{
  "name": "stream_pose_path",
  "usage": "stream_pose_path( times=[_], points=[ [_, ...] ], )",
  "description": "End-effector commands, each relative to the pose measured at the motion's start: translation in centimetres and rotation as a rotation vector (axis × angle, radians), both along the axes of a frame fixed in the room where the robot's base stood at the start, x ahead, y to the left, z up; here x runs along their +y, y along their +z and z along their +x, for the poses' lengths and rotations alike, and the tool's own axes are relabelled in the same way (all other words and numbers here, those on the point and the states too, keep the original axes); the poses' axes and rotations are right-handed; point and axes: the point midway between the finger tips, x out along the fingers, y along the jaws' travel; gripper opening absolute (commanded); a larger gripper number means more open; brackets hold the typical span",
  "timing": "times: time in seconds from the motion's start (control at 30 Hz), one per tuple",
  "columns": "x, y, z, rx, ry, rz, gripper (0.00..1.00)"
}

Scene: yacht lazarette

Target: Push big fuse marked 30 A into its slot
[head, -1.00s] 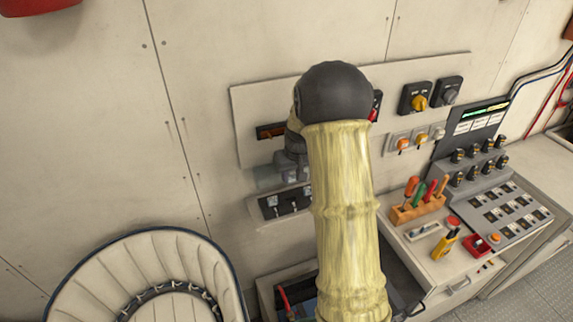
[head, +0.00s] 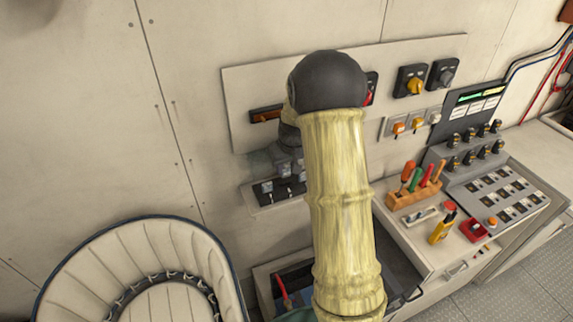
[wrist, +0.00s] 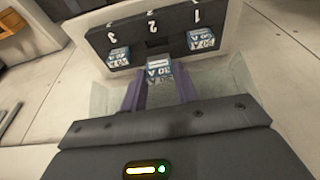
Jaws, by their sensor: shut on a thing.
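A dark fuse holder (wrist: 160,34) with slots numbered 1, 2 and 3 shows upside down in the wrist view. Fuses sit at slot 3 (wrist: 118,57) and slot 1 (wrist: 201,40). The middle slot 2 (wrist: 157,45) shows a dark opening. My gripper (wrist: 160,82), with purplish fingers, is shut on a fuse (wrist: 159,68) whose label seems to read 30 A. This fuse is just in front of slot 2; whether it touches the slot cannot be told. In the head view the holder (head: 266,189) is low on the wall panel, and my arm hides part of it.
Rotary switches (head: 411,81) and smaller switches (head: 416,123) are right of my arm. A tool rack (head: 416,193) and a control console (head: 490,180) stand on the counter. An open drawer (head: 398,255) is below, and a padded seat (head: 150,260) is at lower left.

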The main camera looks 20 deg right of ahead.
Motion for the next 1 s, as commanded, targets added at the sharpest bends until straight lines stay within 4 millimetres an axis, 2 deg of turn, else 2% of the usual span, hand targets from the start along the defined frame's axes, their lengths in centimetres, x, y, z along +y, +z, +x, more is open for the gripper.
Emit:
stream_pose_path(
  times=[0.1,0.3,1.0],
  points=[
    [0.0,-1.4,0.0,0.0,-0.001,0.0,0.05],
    [0.0,-2.4,0.0,0.0,-0.001,0.0,0.05],
    [0.0,-2.6,0.0,-0.001,0.0,0.0,0.05]
  ],
)
